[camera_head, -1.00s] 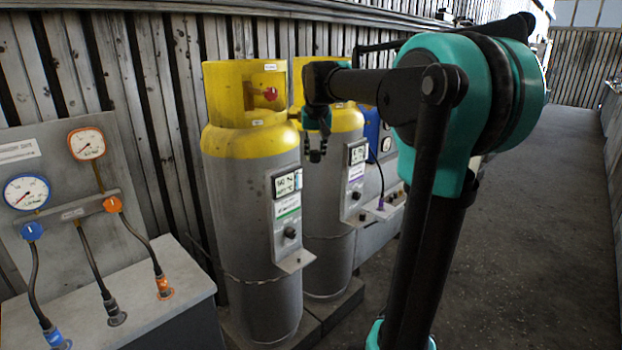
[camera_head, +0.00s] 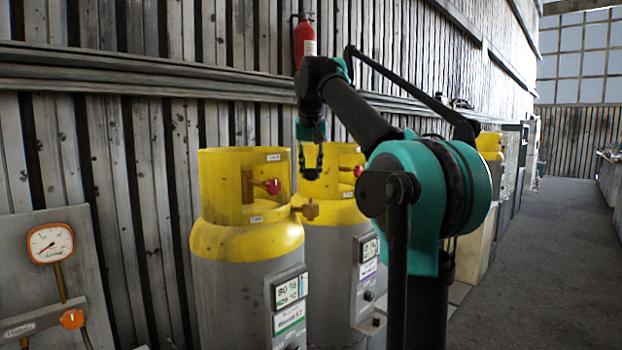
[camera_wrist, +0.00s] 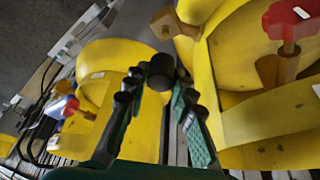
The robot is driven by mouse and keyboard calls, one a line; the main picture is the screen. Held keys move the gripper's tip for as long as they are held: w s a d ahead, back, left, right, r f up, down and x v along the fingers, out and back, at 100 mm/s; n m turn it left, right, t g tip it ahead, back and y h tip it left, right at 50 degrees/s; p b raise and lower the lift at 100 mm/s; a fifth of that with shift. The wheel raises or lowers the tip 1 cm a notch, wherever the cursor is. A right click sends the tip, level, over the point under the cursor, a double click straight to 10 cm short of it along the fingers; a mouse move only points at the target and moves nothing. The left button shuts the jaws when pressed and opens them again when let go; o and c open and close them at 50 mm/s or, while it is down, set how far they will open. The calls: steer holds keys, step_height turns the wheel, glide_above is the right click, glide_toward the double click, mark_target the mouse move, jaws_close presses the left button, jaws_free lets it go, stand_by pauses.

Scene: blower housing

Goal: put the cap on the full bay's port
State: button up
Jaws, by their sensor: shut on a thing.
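My gripper (camera_head: 311,165) is above and between two grey cylinders with yellow tops, the near one (camera_head: 245,242) and the far one (camera_head: 338,215). In the wrist view my gripper (camera_wrist: 160,88) is shut on a small dark round cap (camera_wrist: 160,71) at its fingertips. A brass port (camera_head: 307,210) sticks out from the near cylinder's collar, below my gripper; brass fittings also show in the wrist view (camera_wrist: 270,70). The cap is apart from them. The near display (camera_head: 290,290) seems to begin with 80; the far display (camera_head: 369,249) is too small to read surely.
Red valve knobs (camera_head: 272,186) sit inside the yellow collars. A gauge panel (camera_head: 45,285) stands at the left. A red fire extinguisher (camera_head: 304,42) hangs on the ribbed wall behind. The floor (camera_head: 545,260) at the right is clear.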

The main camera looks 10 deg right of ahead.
steer(key=shift+f, duration=2.05)
steer(key=shift+f, duration=1.5)
steer(key=o, duration=1)
steer(key=v, duration=1.2)
steer(key=shift+s, duration=0.1)
